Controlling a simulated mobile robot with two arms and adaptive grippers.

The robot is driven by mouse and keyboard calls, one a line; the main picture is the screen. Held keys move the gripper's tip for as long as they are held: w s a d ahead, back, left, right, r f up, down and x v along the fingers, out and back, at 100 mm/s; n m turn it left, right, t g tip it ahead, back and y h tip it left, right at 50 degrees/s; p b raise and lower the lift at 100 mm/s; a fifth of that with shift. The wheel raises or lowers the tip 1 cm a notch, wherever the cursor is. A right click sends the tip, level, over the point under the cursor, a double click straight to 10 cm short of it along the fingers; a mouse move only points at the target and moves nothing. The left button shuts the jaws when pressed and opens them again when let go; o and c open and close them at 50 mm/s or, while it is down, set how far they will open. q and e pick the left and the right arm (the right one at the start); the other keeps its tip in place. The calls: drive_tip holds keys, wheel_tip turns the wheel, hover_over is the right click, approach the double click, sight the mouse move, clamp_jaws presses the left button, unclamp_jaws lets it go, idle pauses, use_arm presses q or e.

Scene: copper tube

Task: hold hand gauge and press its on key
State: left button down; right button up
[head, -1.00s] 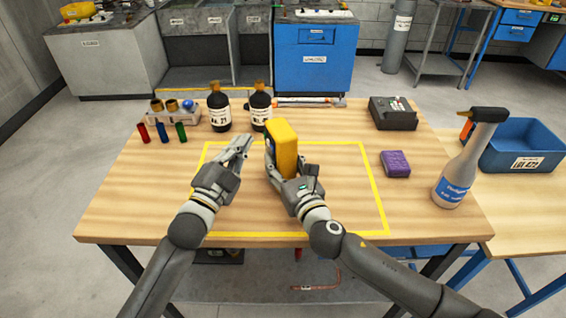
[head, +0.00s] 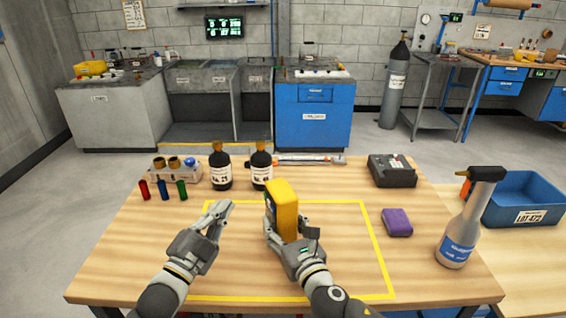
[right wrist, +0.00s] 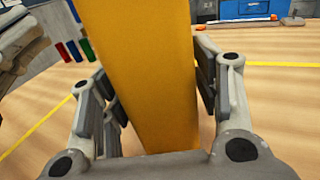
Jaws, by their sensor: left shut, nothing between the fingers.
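The hand gauge (head: 287,211) is a yellow upright block in the middle of the table, with a dark, blue-edged face turned left toward my left gripper. Its keys cannot be made out. My right gripper (head: 285,229) is shut on its lower part, with a finger on each side. The right wrist view shows the gauge's plain yellow back (right wrist: 145,70) between the fingers. My left gripper (head: 221,209) is shut and empty, left of the gauge and apart from it. Part of the left gripper also shows at the upper left of the right wrist view (right wrist: 28,30).
Two dark bottles (head: 220,171) (head: 261,171) stand behind the grippers. Small red, blue and green cylinders (head: 163,190) stand at the left. A purple block (head: 397,222), a dark device (head: 391,171) and a spray bottle (head: 463,225) are at the right. The yellow-outlined area (head: 345,255) has free room.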

drive_tip(key=shift+o, duration=0.8)
drive_tip(key=shift+r, duration=0.1)
